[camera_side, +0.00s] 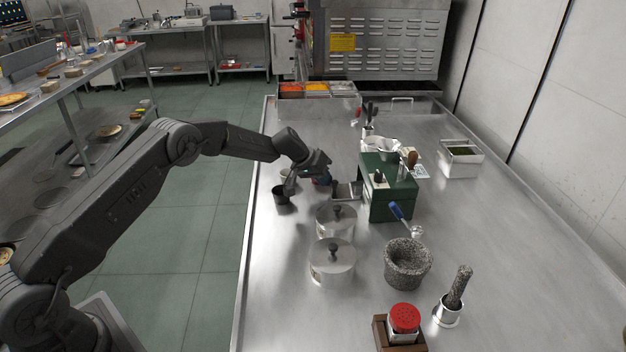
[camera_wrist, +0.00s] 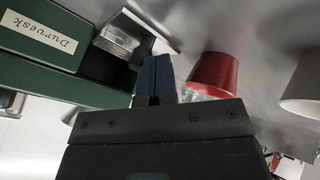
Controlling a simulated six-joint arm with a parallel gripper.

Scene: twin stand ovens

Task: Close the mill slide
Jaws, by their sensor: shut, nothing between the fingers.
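The mill is a green box (camera_side: 388,190) with a blue-handled crank on its near side, standing mid-table. The slide also shows in the wrist view (camera_wrist: 120,36), projecting from the green body. My gripper (camera_side: 328,180) is low, just left of the slide's outer end. In the wrist view its blue fingers (camera_wrist: 154,72) are together and empty, close to the slide's end. Whether they touch it is unclear.
A red cup (camera_wrist: 214,72) stands right beside my fingers in the wrist view. A black cup (camera_side: 281,195) is left of the slide. Two lidded pots (camera_side: 331,268) and a stone mortar (camera_side: 407,268) stand nearer the camera. The table's left strip is clear.

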